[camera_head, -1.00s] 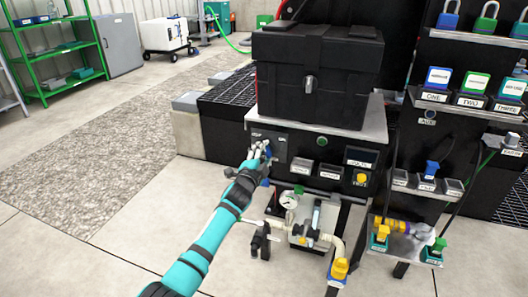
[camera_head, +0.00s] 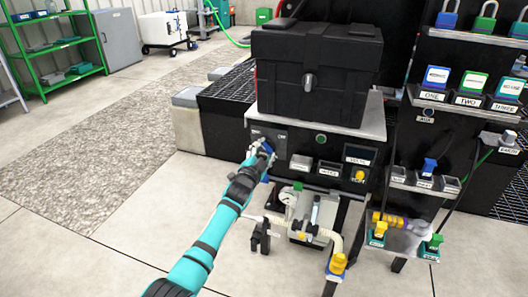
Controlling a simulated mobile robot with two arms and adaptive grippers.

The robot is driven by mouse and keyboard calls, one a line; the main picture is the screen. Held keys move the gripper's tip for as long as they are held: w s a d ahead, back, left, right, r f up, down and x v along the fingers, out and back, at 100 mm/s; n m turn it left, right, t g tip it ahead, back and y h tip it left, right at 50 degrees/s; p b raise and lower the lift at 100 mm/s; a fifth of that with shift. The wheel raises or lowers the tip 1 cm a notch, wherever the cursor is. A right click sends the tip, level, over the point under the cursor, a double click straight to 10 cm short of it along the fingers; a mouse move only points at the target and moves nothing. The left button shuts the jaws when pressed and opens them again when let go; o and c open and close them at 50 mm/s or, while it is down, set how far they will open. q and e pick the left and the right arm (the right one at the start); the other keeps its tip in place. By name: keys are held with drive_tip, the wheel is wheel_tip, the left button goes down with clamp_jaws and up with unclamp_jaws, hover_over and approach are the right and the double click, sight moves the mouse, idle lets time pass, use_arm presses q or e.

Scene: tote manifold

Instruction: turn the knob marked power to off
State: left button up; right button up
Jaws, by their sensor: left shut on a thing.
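The power knob is a blue knob (camera_head: 267,147) at the left end of the black control panel (camera_head: 335,152), below the black case. It is mostly hidden by my left gripper. My left gripper (camera_head: 264,151) is at the panel face and shut on the knob. The labels above the knob are too small to read surely, and its pointing direction cannot be told. My right gripper is not in view.
A black case (camera_head: 313,85) sits on top of the panel's stand. A gauge, pipes and a yellow-handled valve (camera_head: 337,264) stand below the panel. Padlocks and marked blocks fill the rack at right. The floor at left is clear.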

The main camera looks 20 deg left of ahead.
use_arm(q)
drive_tip(key=shift+f, duration=0.1)
drive_tip(key=o, duration=1.2)
drive_tip(key=shift+s, duration=0.1)
drive_tip(key=s, duration=1.2)
drive_tip(key=shift+a, duration=0.25)
